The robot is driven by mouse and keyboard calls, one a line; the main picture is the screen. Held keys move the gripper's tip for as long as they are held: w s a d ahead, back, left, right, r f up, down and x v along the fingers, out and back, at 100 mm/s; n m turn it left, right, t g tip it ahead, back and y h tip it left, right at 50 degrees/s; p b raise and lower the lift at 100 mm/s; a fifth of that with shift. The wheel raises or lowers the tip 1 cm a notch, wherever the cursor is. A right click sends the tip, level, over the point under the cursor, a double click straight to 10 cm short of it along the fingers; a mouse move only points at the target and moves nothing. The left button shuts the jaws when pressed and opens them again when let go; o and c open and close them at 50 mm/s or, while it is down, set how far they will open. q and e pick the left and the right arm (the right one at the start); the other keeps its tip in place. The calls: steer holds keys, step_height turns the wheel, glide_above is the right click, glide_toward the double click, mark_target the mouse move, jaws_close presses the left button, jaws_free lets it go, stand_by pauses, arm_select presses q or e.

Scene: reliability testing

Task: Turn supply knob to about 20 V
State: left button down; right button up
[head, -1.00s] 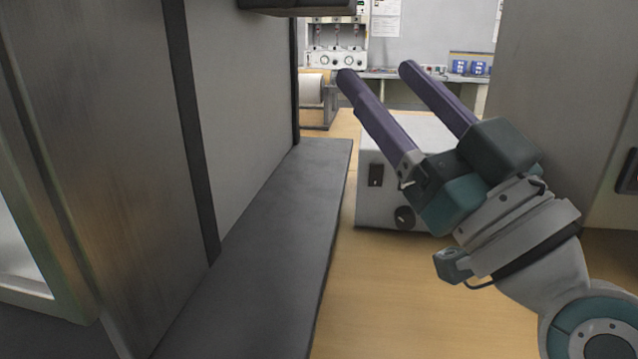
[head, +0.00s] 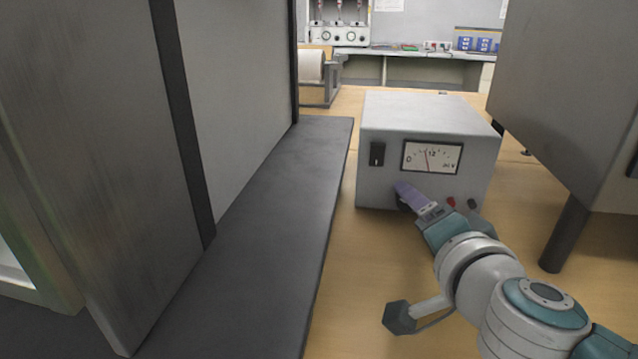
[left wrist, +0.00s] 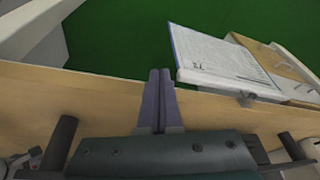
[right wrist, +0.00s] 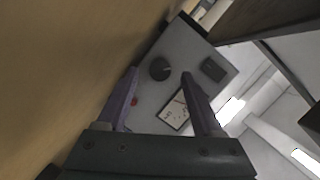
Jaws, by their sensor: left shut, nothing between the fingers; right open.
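The supply is a light grey box (head: 385,110) on the wooden bench in the head view. Its front has a rocker switch (head: 377,154) and a meter (head: 432,158), whose needle stands near the 12 mark, slightly left of it. My right gripper (head: 402,189) is at the lower front and mostly hides the knob there. In the right wrist view the dark round knob (right wrist: 160,69) lies between the spread fingertips (right wrist: 161,73); I cannot tell whether they touch it. My left gripper (left wrist: 160,72) is shut and empty, away from the supply.
A dark ledge and tall grey cabinet (head: 240,90) stand left of the supply. A grey housing (head: 570,90) on a dark leg (head: 565,235) stands at right. Red (head: 451,202) and dark terminals sit beside my right gripper. A paper sheet (left wrist: 220,60) lies at the bench edge.

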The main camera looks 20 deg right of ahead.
steer(key=shift+x, duration=0.85)
jaws_close()
